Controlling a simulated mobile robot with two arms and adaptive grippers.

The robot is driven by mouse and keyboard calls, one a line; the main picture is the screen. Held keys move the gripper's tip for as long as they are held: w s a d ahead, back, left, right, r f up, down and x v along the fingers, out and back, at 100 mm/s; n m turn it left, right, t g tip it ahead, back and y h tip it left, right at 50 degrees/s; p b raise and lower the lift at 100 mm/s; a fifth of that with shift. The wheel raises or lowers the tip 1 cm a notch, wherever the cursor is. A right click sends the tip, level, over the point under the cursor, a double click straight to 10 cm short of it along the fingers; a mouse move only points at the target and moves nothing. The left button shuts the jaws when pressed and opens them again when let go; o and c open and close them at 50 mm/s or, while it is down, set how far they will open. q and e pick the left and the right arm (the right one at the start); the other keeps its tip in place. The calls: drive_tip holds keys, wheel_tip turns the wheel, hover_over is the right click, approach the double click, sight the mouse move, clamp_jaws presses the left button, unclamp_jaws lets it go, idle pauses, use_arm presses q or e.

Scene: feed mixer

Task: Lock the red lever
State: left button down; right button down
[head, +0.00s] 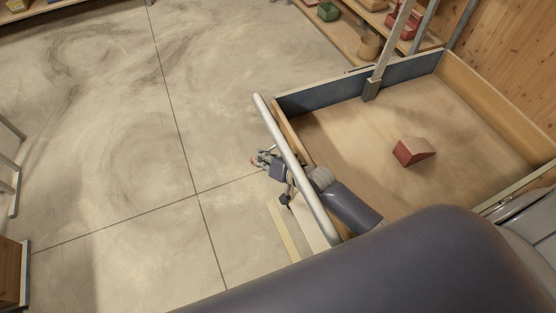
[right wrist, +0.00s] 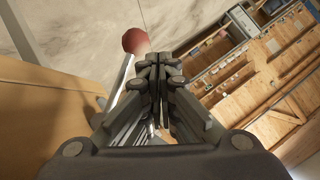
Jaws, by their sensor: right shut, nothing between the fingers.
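The red lever shows in the right wrist view as a round red knob (right wrist: 135,40) on a thin metal rod, just left of and beyond my fingertips. My right gripper (right wrist: 158,62) is shut and empty, and the knob appears apart from its fingers. In the head view my right gripper (head: 262,159) reaches past the silver rail at the left edge of the wooden tray. A small reddish spot shows at its tip there, too small to make out. The lever's base is hidden. My left gripper is not in view.
The silver rail (head: 300,175) runs close beside my right gripper. The wooden tray (head: 350,130) holds a red-and-wood block (head: 411,151), and a metal post (head: 387,50) rises at its far edge. Shelves with bins stand at the back. The floor (head: 110,120) at left is clear.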

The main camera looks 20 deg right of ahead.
drive_tip(key=v, duration=0.8)
drive_tip(key=shift+r, duration=0.15)
drive_tip(key=shift+s, duration=0.1)
